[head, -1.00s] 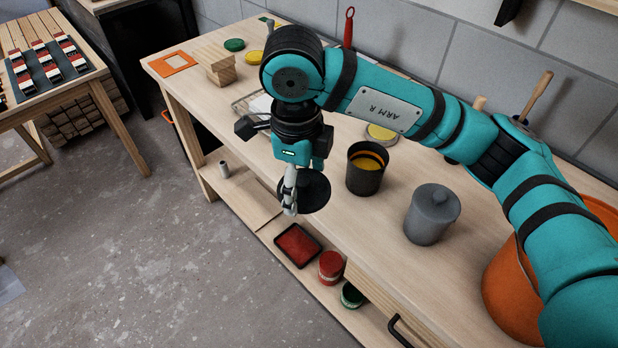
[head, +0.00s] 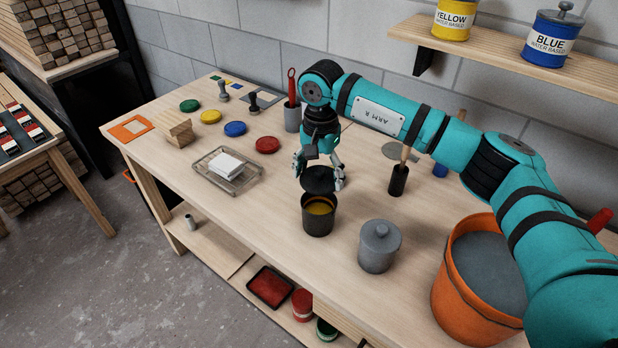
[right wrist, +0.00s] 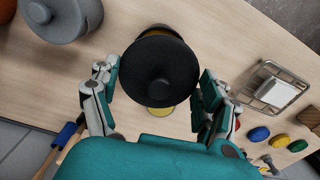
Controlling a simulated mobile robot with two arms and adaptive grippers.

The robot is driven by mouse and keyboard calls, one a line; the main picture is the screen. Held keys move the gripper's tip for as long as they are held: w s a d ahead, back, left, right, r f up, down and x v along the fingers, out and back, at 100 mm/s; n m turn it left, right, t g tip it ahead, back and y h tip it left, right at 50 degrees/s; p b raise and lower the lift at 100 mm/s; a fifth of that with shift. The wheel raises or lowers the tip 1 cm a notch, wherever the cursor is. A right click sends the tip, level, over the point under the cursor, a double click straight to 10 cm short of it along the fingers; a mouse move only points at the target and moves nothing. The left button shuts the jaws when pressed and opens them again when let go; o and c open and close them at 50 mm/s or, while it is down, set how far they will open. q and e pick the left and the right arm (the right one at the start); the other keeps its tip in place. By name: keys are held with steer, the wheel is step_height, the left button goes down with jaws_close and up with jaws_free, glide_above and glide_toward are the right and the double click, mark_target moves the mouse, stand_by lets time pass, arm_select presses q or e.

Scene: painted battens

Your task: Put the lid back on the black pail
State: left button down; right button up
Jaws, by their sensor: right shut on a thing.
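The black pail (head: 318,222) stands upright and open on the workbench, with yellow contents showing inside. My right gripper (head: 319,172) is shut on the black lid (head: 318,181), with a finger on each side of its rim. The lid is held up just behind the pail's mouth in the head view, covering part of its back rim. In the right wrist view the lid (right wrist: 160,75) is between the fingers, knob facing the camera, and the pail (right wrist: 158,28) is mostly hidden behind it. My left gripper is not in view.
A grey lidded pot (head: 378,250) stands right of the pail, and a large orange bucket (head: 455,285) beyond it. A brush (head: 399,180) stands behind. A wire tray (head: 228,172) and coloured discs (head: 235,129) lie to the left. The bench's front edge is near the pail.

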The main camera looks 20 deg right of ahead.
steer(key=shift+f+b, duration=1.1)
steer(key=shift+f, duration=1.35)
steer(key=shift+f+b, duration=0.65)
steer(key=shift+f, duration=0.1)
steer(key=shift+b, duration=0.5)
steer(key=shift+f+b, duration=0.15)
steer(key=shift+b, duration=0.45)
stand_by(0.4)
steer(key=o, duration=1.1)
